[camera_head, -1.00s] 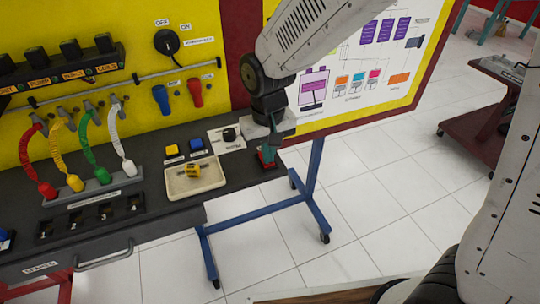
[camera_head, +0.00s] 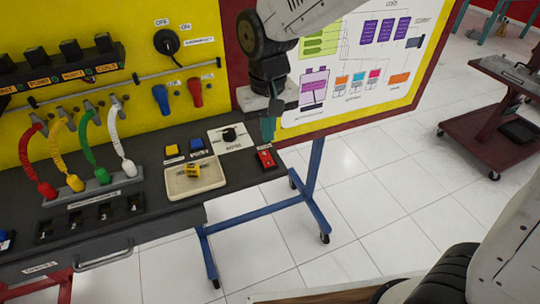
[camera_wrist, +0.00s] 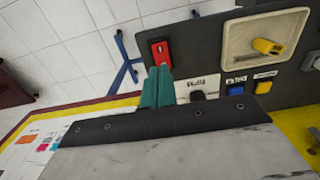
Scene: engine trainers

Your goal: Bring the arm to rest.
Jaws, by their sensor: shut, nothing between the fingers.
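My gripper (camera_head: 268,128) is in the air above the right end of the dark workbench (camera_head: 226,190). Its teal fingers are together and empty, and they also show in the wrist view (camera_wrist: 158,86). A red switch (camera_head: 265,159) is on the bench top just below the fingertips, apart from them in the head view. The red switch also shows in the wrist view (camera_wrist: 160,53), just beyond the fingertips.
A beige tray (camera_head: 180,192) with a yellow piece (camera_head: 193,171) lies on the bench. A black knob (camera_head: 229,135) and blue and yellow buttons are close by. A diagram board (camera_head: 350,75) stands behind the gripper. A dark red cart (camera_head: 490,130) is at the right.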

